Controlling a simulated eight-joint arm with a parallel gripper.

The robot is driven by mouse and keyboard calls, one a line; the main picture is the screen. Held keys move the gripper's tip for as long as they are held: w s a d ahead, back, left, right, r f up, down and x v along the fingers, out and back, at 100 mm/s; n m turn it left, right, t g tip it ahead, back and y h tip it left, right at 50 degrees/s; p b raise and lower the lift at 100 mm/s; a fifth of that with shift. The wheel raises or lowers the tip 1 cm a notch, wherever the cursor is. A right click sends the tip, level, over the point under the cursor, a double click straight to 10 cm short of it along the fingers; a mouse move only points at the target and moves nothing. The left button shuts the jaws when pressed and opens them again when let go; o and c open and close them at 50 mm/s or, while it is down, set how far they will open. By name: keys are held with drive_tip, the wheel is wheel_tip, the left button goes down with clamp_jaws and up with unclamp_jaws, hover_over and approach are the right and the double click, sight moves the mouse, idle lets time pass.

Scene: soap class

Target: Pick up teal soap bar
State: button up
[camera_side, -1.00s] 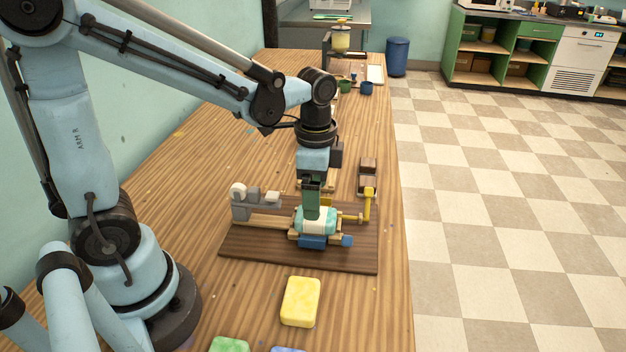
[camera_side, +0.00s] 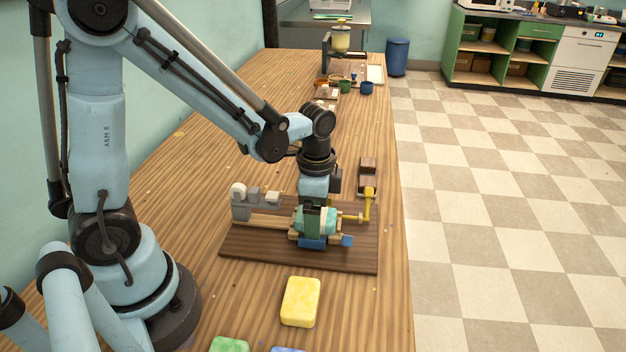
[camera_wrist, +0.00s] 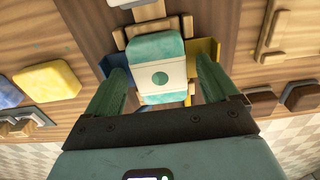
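The teal soap bar (camera_side: 316,218) sits in the wooden fixture on the dark board (camera_side: 350,262), with a pale band around it. My gripper (camera_side: 312,228) is lowered over the soap in the side view. In the wrist view my gripper (camera_wrist: 160,80) has its two green fingers apart, one on each side of the bar. The left finger is close to the bar's edge and a gap shows on the right. Contact is not clear.
A yellow bar (camera_side: 301,301) lies in front of the board, with green (camera_side: 229,345) and blue (camera_side: 287,349) bars partly in view. A yellow lever (camera_side: 368,205) stands right of the soap and grey blocks (camera_side: 254,196) stand left. Dark brown blocks (camera_side: 367,176) lie behind.

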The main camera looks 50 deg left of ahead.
drive_tip(key=c, duration=1.1)
drive_tip(key=shift+r, duration=0.15)
